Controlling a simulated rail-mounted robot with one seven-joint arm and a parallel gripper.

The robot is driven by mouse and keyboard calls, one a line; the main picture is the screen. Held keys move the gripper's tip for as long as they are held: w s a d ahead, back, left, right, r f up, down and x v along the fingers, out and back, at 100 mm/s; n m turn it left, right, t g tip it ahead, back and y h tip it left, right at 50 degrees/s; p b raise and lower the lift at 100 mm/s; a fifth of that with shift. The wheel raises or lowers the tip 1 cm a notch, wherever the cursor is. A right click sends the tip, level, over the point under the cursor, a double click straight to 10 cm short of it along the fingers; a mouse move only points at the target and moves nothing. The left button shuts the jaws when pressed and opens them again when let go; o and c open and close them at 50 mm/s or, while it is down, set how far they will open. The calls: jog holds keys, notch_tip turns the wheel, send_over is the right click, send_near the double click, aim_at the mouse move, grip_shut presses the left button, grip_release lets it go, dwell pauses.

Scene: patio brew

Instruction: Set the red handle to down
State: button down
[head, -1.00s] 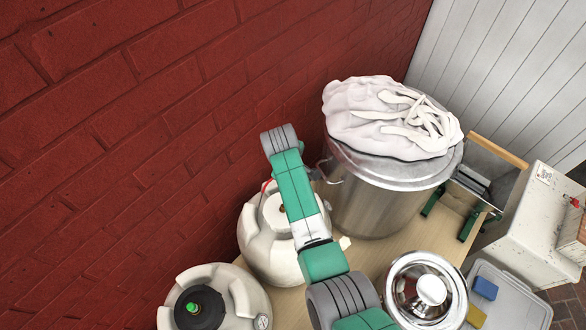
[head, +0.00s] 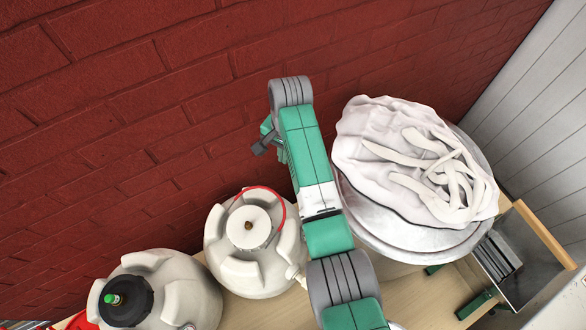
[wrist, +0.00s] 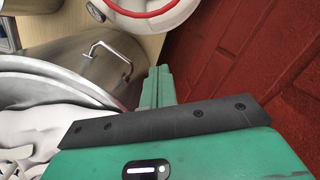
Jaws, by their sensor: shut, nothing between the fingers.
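A thin red curved hoop (head: 281,207) rises around the top of the middle white keg (head: 250,262). A red curved band (wrist: 128,12) also shows on a white keg at the top of the wrist view. I cannot tell whether this is the red handle, and no other clear red handle shows. My gripper (head: 262,147) is near the brick wall, above and behind the keg, partly hidden by my arm. In the wrist view my gripper (wrist: 159,76) is shut and empty, its green fingers close together beside the steel pot (wrist: 90,62). It appears apart from the red hoop.
The steel pot (head: 400,248), topped with a white cloth (head: 385,150), stands right of my arm. Another keg (head: 185,295) with a black, green-tipped fitting is lower left. A metal box with a wooden handle (head: 543,235) is at right. The brick wall (head: 130,120) closes the back.

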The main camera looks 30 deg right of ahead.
notch_tip(320, 180, down, 10)
jog(key=a+b, duration=0.1)
jog(key=b, duration=0.2)
jog(key=shift+s+a+r+p, duration=0.45)
jog(key=shift+s+a+r, duration=0.05)
jog(key=shift+a, duration=0.3)
jog(key=shift+s+a+r+p, duration=0.45)
jog(key=shift+s+a, duration=0.05)
jog(key=shift+a, duration=0.25)
jog(key=r+p, duration=0.1)
jog(key=p, duration=0.3)
jog(key=shift+s+a+r+h, duration=0.2)
jog(key=shift+a+r+h, duration=0.1)
jog(key=shift+a+r, duration=0.1)
jog(key=shift+f, duration=0.3)
